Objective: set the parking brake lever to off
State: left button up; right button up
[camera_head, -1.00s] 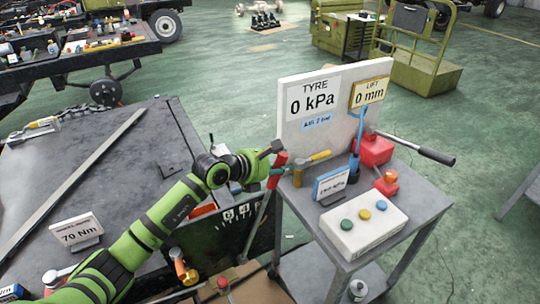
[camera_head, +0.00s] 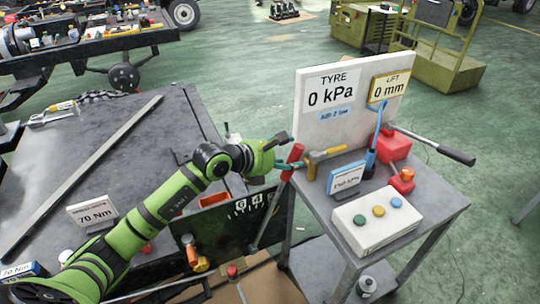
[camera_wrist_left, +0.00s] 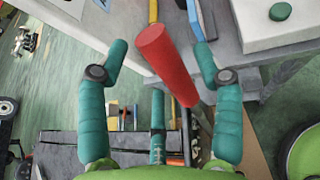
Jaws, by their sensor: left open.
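The parking brake lever (camera_head: 292,160) has a red grip on a thin grey rod. It leans up to the right from the dark panel below, beside the cart. My left gripper (camera_head: 283,152) is open at the red grip. In the left wrist view the red grip (camera_wrist_left: 168,62) stands between the two spread teal fingers (camera_wrist_left: 161,48), with gaps to both sides. It does not look clamped. The lever's base is partly hidden. My right gripper is in neither view.
The dark bench top (camera_head: 150,140) lies left. Green floor is open behind.

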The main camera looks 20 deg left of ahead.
pick_arm(q)
jog(key=v, duration=0.8)
jog(key=shift+r, duration=0.1)
